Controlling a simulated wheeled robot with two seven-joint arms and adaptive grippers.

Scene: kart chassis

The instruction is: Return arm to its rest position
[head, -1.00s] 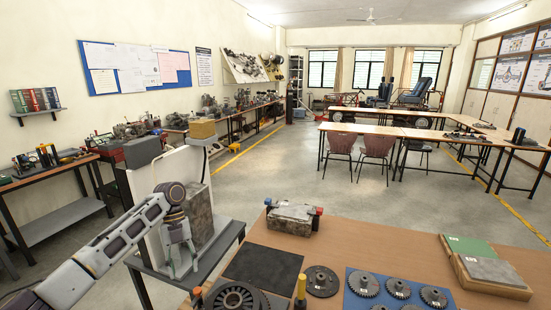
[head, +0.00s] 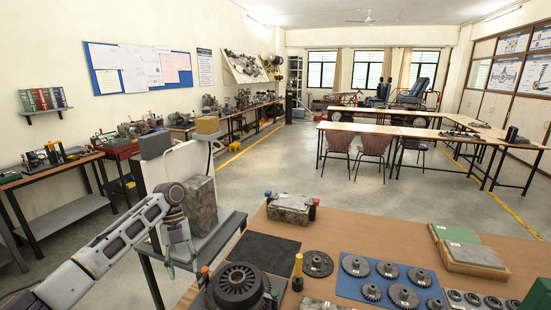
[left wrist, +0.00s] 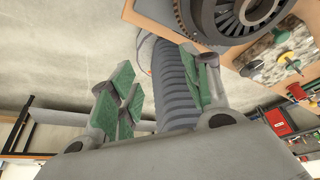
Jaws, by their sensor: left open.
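My left arm (head: 110,240) comes in from the lower left in the head view, its grey and white links reaching to the left of the brown table. My left gripper (head: 181,262) hangs fingers down, open and empty, in front of a grey block on a stand. In the left wrist view my left gripper (left wrist: 158,88) shows its green-padded fingers spread apart. A grey ribbed shape shows behind the fingers there; I cannot tell whether they touch it. My right arm and gripper are not in view.
The brown table (head: 385,245) holds a round black clutch-like part (head: 240,286), a blue mat (head: 345,292) with several gears, a black mat (head: 262,251) and a metal block (head: 290,208). The grey block (head: 201,205) stands left of it. Open floor (head: 270,165) lies beyond.

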